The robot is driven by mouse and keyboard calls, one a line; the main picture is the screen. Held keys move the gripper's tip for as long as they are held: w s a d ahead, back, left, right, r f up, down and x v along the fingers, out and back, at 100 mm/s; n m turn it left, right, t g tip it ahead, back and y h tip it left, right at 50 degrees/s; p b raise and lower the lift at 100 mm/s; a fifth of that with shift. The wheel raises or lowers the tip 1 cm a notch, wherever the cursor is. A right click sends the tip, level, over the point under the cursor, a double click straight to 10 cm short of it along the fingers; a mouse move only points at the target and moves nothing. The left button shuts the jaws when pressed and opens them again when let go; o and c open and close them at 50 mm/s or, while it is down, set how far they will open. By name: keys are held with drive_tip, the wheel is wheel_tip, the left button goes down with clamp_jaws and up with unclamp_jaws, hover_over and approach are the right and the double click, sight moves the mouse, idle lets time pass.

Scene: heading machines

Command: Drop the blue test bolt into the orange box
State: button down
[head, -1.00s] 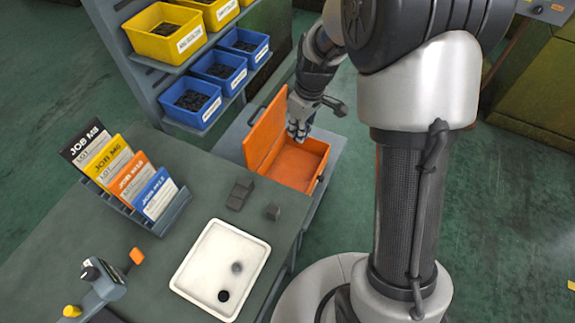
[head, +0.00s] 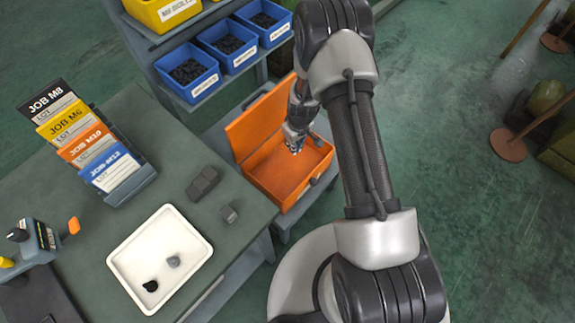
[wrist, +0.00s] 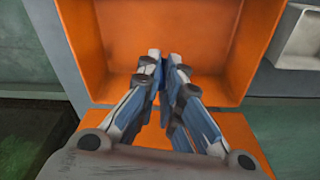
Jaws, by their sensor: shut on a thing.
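The orange box (head: 268,172) stands open on a low grey stand beside the bench, its lid (head: 254,120) raised on the left. My gripper (head: 294,147) points down over the box's opening, close to the inside. In the wrist view the orange box (wrist: 190,28) fills most of the picture behind my gripper (wrist: 164,58). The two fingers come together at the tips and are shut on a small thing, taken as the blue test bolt.
A white tray (head: 128,258) with two small dark pieces lies on the bench (head: 100,210). Dark blocks (head: 204,182) sit near the bench edge. Job cards (head: 80,130) stand in a rack at left. Blue bins (head: 190,72) line the shelf behind the box.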

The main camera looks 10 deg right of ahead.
wheel_tip(320, 180, down, 5)
drive_tip(key=shift+f+b, duration=0.15)
drive_tip(key=shift+b, duration=1.1)
drive_tip(key=c, duration=1.7)
unclamp_jaws()
drive_tip(key=r, duration=0.4)
drive_tip(key=s+r, duration=0.1)
drive_tip(key=r, duration=0.7)
drive_tip(key=shift+s+d, duration=0.2)
drive_tip(key=shift+d, duration=0.1)
